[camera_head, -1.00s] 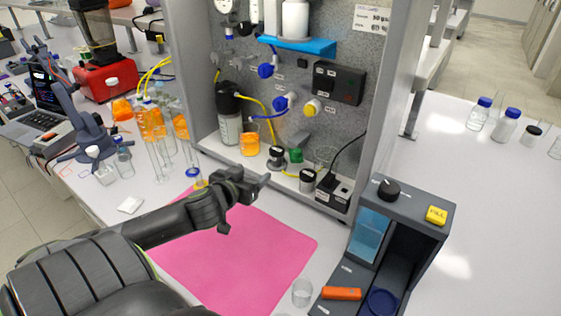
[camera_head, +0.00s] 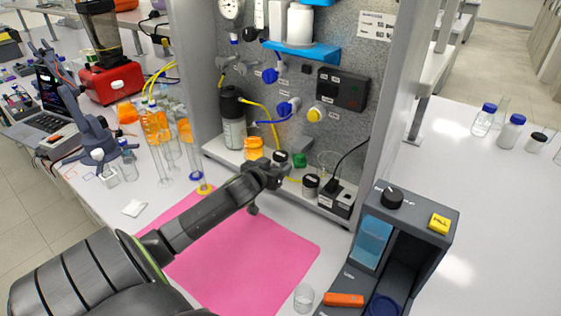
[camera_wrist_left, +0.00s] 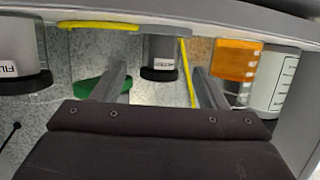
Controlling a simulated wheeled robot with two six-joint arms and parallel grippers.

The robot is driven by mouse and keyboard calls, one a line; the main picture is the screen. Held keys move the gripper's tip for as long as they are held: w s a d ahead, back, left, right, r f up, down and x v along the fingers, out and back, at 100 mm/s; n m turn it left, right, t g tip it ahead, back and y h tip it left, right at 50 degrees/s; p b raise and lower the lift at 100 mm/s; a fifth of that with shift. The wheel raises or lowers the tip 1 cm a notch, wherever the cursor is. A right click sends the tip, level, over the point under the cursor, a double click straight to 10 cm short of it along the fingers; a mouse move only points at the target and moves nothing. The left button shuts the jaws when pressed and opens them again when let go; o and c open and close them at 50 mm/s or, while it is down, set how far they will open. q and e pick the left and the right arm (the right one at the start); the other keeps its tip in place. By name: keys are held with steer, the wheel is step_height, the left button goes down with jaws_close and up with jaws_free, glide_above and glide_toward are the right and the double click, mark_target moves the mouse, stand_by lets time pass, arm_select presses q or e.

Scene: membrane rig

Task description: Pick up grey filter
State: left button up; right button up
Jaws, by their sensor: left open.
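A small grey cylinder with a black end (camera_wrist_left: 162,50) and a label sits between the two fingers' lines in the left wrist view. It fits the grey filter, though I cannot read the label fully. In the head view a dark-capped jar (camera_head: 280,156) shows at that place, just behind my gripper and partly hidden. My left gripper (camera_head: 276,173) is open at the front of the rig's shelf. Its fingers (camera_wrist_left: 160,78) stand apart in the wrist view, with nothing held. My right gripper is not in view.
A green piece (camera_wrist_left: 100,86) and an orange container (camera_wrist_left: 235,60) flank the cylinder. Another black-ended labelled jar (camera_wrist_left: 20,66) is at the left of the wrist view. A pink mat (camera_head: 240,260) lies under my arm. A dark grey device (camera_head: 440,256) stands at the right.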

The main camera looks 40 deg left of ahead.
mark_target(277, 162)
arm_select(q)
steer(key=shift+w+a+f, duration=0.1)
steer(key=shift+w, duration=0.25)
steer(key=shift+p+x, duration=0.75)
steer(key=shift+x, duration=1.55)
steer(key=shift+f, duration=0.1)
steer(key=c, duration=1.1)
